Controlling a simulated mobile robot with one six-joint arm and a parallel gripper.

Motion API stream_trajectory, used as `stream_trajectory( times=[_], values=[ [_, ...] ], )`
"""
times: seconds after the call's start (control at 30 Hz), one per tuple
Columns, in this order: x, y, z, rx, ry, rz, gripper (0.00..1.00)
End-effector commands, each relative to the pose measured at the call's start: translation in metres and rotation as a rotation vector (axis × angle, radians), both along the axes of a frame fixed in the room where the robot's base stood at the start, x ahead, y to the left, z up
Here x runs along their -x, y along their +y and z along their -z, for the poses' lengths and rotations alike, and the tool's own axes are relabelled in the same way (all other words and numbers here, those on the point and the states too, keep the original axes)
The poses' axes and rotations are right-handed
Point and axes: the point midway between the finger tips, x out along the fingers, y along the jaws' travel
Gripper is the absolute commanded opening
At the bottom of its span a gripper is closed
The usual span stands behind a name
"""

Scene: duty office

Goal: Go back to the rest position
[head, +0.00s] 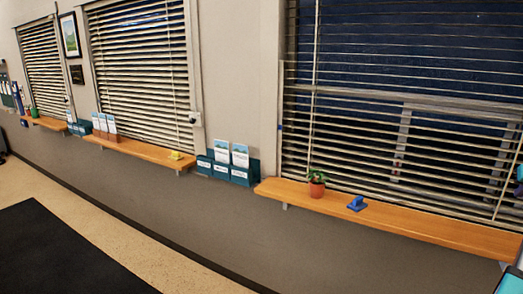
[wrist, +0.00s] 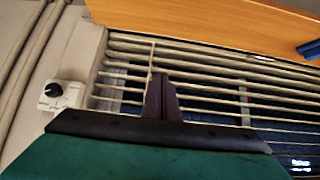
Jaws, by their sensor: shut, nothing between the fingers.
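My gripper (wrist: 161,82) shows in the wrist view as two dark purple fingers side by side and touching. It is shut and empty, in front of the window blinds (wrist: 215,95). Its fingertips are apart from the orange shelf (wrist: 210,22), which runs along the top of that view. The gripper's fingers do not show in the head view; only small teal and dark pieces show at the right edge there, and I cannot tell which part they are.
A wooden shelf (head: 430,227) under the right window bears a potted plant (head: 316,189) and a blue object (head: 356,204). Teal leaflet holders (head: 222,172) hang on the wall. A farther shelf (head: 140,149) bears a yellow item (head: 176,155). A dark mat (head: 60,250) lies on open floor.

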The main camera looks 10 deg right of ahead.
Motion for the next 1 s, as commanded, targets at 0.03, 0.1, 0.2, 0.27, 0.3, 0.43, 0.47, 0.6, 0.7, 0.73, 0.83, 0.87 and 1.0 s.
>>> stream_trajectory(
  times=[0.03, 0.1, 0.2, 0.27, 0.3, 0.43, 0.47, 0.6, 0.7, 0.73, 0.83, 0.87, 1.0],
  values=[
    [-0.005, 0.005, 0.006, -0.006, 0.003, -0.006, 0.00],
    [-0.008, 0.009, 0.011, -0.011, 0.006, -0.009, 0.00],
    [-0.015, 0.016, 0.019, -0.019, 0.011, -0.016, 0.00],
    [-0.021, 0.022, 0.026, -0.025, 0.015, -0.023, 0.00],
    [-0.024, 0.026, 0.031, -0.029, 0.018, -0.026, 0.00],
    [-0.039, 0.042, 0.047, -0.045, 0.028, -0.042, 0.00],
    [-0.042, 0.046, 0.051, -0.049, 0.031, -0.045, 0.00],
    [-0.062, 0.071, 0.075, -0.072, 0.046, -0.069, 0.00],
    [-0.081, 0.098, 0.099, -0.094, 0.064, -0.095, 0.00],
    [-0.087, 0.107, 0.108, -0.101, 0.071, -0.102, 0.00],
    [-0.108, 0.143, 0.137, -0.126, 0.096, -0.133, 0.00],
    [-0.113, 0.154, 0.146, -0.134, 0.103, -0.143, 0.00],
    [-0.137, 0.206, 0.186, -0.168, 0.142, -0.185, 0.00]
  ],
)
